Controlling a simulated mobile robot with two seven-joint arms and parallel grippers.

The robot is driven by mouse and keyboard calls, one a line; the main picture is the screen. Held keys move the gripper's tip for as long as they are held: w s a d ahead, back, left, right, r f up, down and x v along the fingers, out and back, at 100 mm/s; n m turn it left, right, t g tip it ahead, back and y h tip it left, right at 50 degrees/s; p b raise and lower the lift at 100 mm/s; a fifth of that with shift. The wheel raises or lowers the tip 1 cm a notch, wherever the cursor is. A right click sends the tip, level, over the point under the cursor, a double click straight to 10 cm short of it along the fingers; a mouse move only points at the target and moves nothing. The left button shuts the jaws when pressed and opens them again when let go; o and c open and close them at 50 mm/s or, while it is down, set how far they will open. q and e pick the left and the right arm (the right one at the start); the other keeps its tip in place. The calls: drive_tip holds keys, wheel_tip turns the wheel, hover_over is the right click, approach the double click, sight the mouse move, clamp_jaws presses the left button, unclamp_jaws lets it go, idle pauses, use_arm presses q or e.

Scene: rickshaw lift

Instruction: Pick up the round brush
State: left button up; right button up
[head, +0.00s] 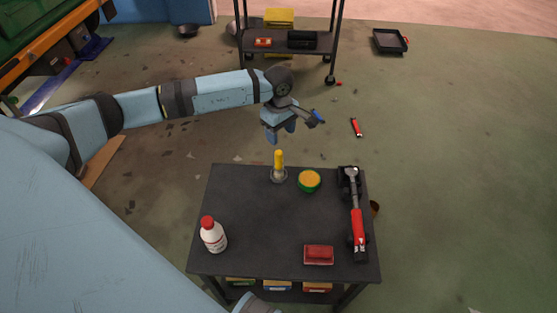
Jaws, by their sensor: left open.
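A brush with an upright yellow handle and a round grey base (279,172), which looks like the round brush, stands near the back edge of the dark table (265,225). My left gripper (294,127) is open and empty. In the picture it is just above the yellow handle, apart from it, by the table's back edge. My right gripper is not in view.
A round yellow-and-green item (309,180) is just right of the brush. A white bottle with a red cap (213,236), a red block-like item (318,255) and a red-handled tool (357,225) are also on the table. A shelf cart (300,42) stands behind.

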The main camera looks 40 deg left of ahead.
sight(279, 152)
use_arm(q)
drive_tip(key=shift+y, duration=0.3)
drive_tip(key=f, duration=0.2)
drive_tip(key=a+f, duration=0.1)
drive_tip(key=f, duration=0.4)
drive_tip(key=shift+w+a+f+b, duration=0.2)
drive_tip(key=shift+w+f+b, duration=0.1)
drive_tip(key=shift+b, duration=0.1)
drive_tip(key=shift+w+f+b, duration=0.15)
drive_tip(key=shift+f+b, duration=0.05)
drive_tip(key=shift+f, duration=1.3)
drive_tip(key=shift+w+f+b, duration=0.15)
drive_tip(key=shift+f+b, duration=0.05)
drive_tip(key=shift+f, duration=1.25)
drive_tip(key=shift+c, duration=0.4)
drive_tip(key=c, duration=0.9)
